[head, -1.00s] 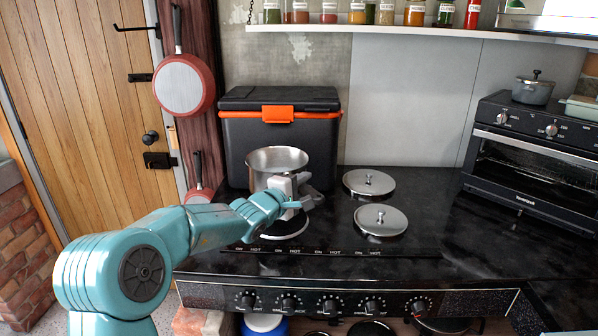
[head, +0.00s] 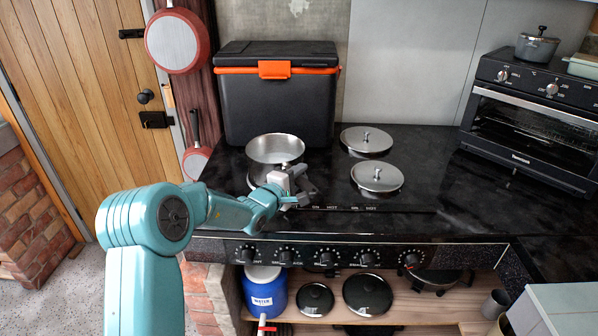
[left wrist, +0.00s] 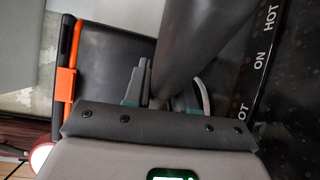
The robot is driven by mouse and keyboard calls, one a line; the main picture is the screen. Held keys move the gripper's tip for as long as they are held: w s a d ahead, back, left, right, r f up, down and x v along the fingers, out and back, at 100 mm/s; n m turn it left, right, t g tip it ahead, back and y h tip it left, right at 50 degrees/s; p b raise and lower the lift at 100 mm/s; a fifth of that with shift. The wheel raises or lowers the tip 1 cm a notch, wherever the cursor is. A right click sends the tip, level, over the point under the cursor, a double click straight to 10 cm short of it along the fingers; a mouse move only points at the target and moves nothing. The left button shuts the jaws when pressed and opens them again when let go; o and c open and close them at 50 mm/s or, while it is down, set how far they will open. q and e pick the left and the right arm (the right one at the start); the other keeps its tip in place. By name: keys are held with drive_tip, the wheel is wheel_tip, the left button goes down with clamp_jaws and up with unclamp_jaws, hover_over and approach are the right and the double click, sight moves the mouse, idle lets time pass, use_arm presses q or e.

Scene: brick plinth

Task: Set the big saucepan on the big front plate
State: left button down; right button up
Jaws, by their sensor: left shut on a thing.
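The big saucepan (head: 275,155) is a steel pot, seen in the head view over the left side of the black hob. My left gripper (head: 288,186) is shut on its handle, at the pot's front right. In the left wrist view the grey handle (left wrist: 200,40) runs between the fingers. The pot looks upright and hides most of the big front plate, whose pale rim (head: 252,182) shows in part below it. I cannot tell whether the pot's base touches the plate. My right gripper is not in view.
Two steel lids, one further back (head: 366,138) and one nearer (head: 377,176), lie on the hob's right side. A black box with an orange latch (head: 275,95) stands behind the pot. A toaster oven (head: 535,125) stands at right. Counter between lids and oven is clear.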

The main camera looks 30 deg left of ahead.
use_arm(q)
drive_tip(key=c, duration=1.4)
unclamp_jaws()
drive_tip(key=shift+a+f, duration=0.15)
drive_tip(key=shift+f, duration=0.05)
drive_tip(key=o, duration=0.5)
drive_tip(key=shift+w, duration=0.1)
drive_tip(key=shift+r, duration=0.2)
